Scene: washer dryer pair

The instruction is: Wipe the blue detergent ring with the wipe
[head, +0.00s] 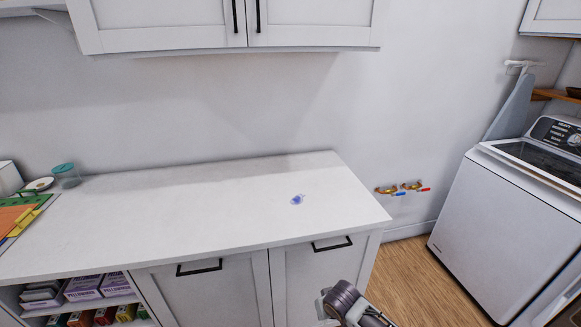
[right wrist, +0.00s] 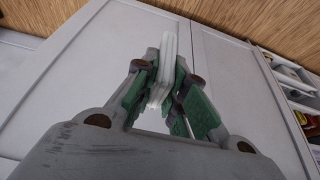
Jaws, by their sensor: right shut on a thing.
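The blue detergent ring (head: 297,199) is a small blue-violet mark on the white countertop (head: 200,215), near its right end. In the right wrist view my right gripper (right wrist: 163,88) has its green-padded fingers closed on the wipe (right wrist: 168,58), a folded white piece that sticks out past the fingertips. In the head view part of my right arm shows at the bottom edge, in front of the cabinet and below the counter, apart from the ring. The wipe cannot be made out there. My left gripper is in neither view.
A teal-lidded jar (head: 66,175) and coloured folders (head: 20,217) are at the counter's left end. Cabinet doors with black handles (head: 332,244) front the counter. Brass valves (head: 400,188) are on the wall, and a washer (head: 510,220) stands at right. The counter around the ring is clear.

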